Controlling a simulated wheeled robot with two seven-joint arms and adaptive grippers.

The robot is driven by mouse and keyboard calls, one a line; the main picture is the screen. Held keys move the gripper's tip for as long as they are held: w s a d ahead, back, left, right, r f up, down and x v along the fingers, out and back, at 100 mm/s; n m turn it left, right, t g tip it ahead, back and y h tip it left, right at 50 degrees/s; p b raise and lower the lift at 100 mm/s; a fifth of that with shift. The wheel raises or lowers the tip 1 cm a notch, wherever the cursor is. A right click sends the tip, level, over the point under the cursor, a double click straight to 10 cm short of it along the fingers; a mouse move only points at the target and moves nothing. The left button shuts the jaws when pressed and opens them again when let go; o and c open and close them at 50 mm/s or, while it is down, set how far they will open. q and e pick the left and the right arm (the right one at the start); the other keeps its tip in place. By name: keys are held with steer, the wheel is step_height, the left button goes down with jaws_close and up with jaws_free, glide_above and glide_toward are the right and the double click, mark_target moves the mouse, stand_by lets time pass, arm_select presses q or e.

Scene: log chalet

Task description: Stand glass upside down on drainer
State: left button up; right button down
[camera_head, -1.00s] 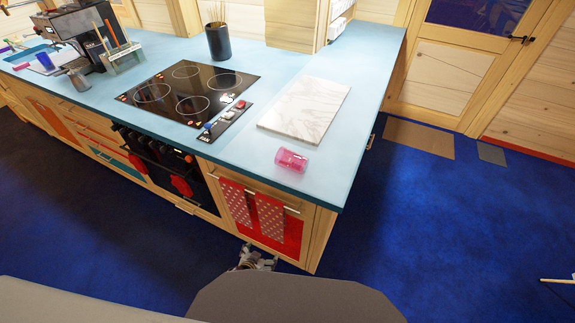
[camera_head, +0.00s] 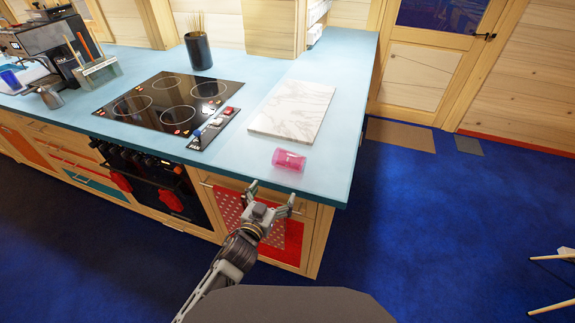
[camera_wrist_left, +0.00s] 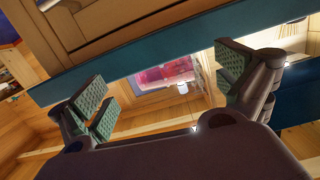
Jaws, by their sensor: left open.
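The pink see-through glass (camera_head: 289,160) lies on its side on the blue counter, near its front edge, in front of the marble board. My left gripper (camera_head: 272,192) is open and empty, in front of the counter edge and just below the glass, apart from it. In the left wrist view a pink see-through shape (camera_wrist_left: 165,75), which looks like the glass, shows beyond the two spread fingers. I cannot make out a drainer for sure; a pale item (camera_head: 36,77) at the far left of the counter is partly hidden. My right gripper is not in view.
The marble board (camera_head: 293,110) lies behind the glass, with the black hob (camera_head: 170,104) to its left. A utensil pot (camera_head: 198,51), a coffee machine (camera_head: 45,42) and a metal jug (camera_head: 50,97) stand further back and left. Counter around the glass is clear.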

arm_select(q)
step_height(320, 180, up, 6)
steer(key=s+t, duration=0.1)
steer(key=shift+d+h, duration=0.15)
steer(key=shift+h, duration=0.25)
